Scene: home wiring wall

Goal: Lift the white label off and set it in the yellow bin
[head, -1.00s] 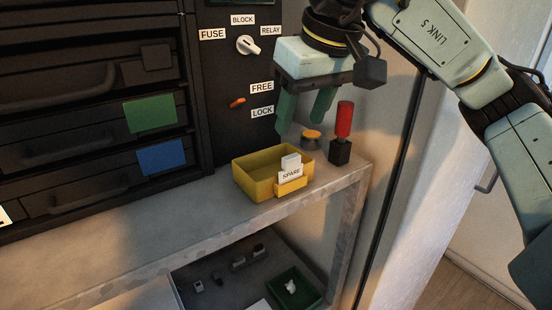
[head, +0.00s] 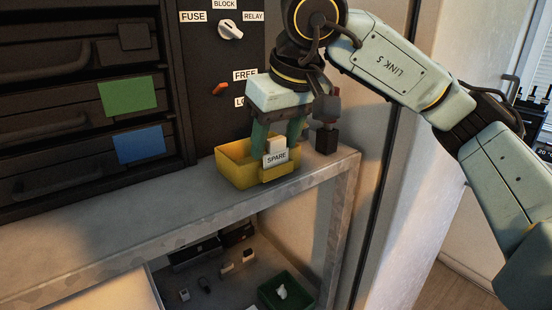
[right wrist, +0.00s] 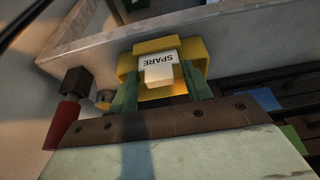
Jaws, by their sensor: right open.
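The white label (head: 276,158) reads SPARE and stands upright at the front of the yellow bin (head: 228,168), above a small yellow holder. A plain white block (head: 276,145) rises behind it, seeming joined to it. Both show in the right wrist view, the label (right wrist: 157,59) lettered upside down. My right gripper (head: 275,147) points down over the bin, green fingers apart on either side of the white block. The right wrist view shows the open fingers (right wrist: 160,76) flanking it; I cannot tell whether they touch it. My left gripper is not in view.
The bin stands on a grey shelf (head: 130,215) near its right end. A green tray (head: 284,290) sits below.

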